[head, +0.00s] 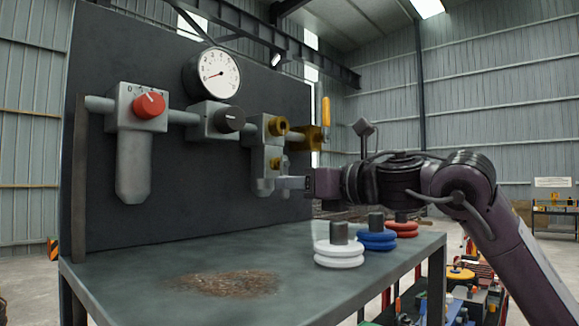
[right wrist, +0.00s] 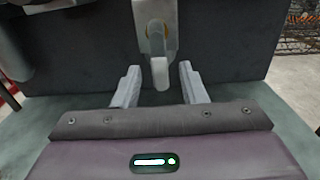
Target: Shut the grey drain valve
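The grey drain valve (head: 266,166) hangs under a grey block with brass fittings on the dark panel. In the right wrist view its grey lever (right wrist: 160,72) points straight down below a grey body with brass showing behind it. My right gripper (head: 292,183) comes in from the right at the valve's lower end and partly hides it in the head view. In the right wrist view my right gripper (right wrist: 160,86) is open, with a finger on either side of the lever and a visible gap to each. My left gripper is not in view.
The panel also carries a red knob (head: 149,105), a dark knob (head: 231,120), a round gauge (head: 218,74) and a valve with an upright yellow handle (head: 326,111). White (head: 339,254), blue (head: 377,239) and red (head: 402,228) ringed pieces stand on the bench (head: 130,277).

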